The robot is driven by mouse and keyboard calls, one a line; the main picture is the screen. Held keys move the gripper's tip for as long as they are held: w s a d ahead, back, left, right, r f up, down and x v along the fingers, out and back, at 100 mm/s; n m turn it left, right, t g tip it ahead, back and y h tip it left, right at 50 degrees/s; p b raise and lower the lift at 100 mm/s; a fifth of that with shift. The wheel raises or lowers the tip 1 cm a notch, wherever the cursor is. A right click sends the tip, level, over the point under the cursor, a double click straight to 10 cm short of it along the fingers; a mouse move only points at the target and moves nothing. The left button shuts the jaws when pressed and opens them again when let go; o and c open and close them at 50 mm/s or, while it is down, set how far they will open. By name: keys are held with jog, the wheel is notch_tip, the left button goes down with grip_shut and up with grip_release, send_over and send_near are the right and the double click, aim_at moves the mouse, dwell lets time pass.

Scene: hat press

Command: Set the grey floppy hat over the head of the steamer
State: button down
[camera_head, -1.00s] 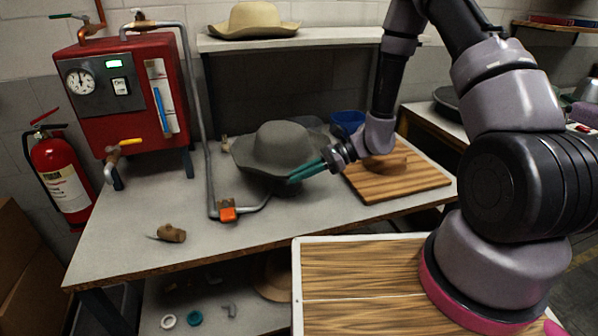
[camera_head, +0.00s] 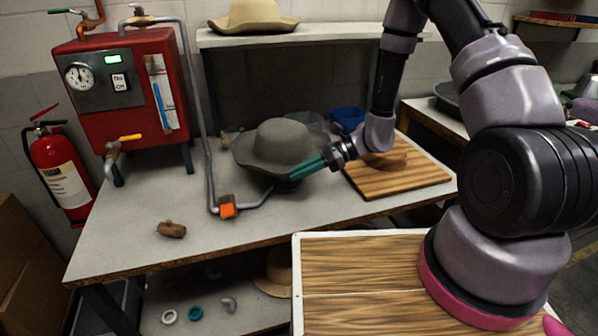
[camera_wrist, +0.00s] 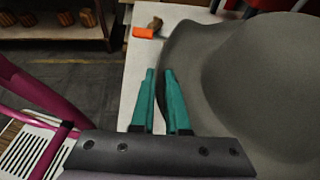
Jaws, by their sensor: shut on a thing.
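The grey floppy hat (camera_head: 285,140) has a domed crown and a wide brim. It is crown up above the steamer at the middle of the bench. My gripper (camera_head: 296,172) comes from the right, with its teal fingers shut on the near right brim. In the wrist view, the fingers (camera_wrist: 159,74) meet the edge of the hat (camera_wrist: 205,75), which fills the right side. The dark base of the steamer (camera_head: 288,186) shows under the brim at the end of a metal pipe. Its head is hidden by the hat, so I cannot tell whether the hat rests on it.
A red boiler (camera_head: 125,95) stands at the back left, with a pipe running to an orange-handled valve (camera_head: 227,210). A wooden board (camera_head: 405,183) lies right of the hat. A blue bin (camera_head: 347,119) is behind. A straw hat (camera_head: 255,17) sits on the shelf. The bench's front left is mostly clear.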

jog(key=shift+f, duration=0.2)
jog(key=c, duration=0.8)
grip_release()
jog(key=shift+c, duration=0.2)
jog(key=v, duration=1.1)
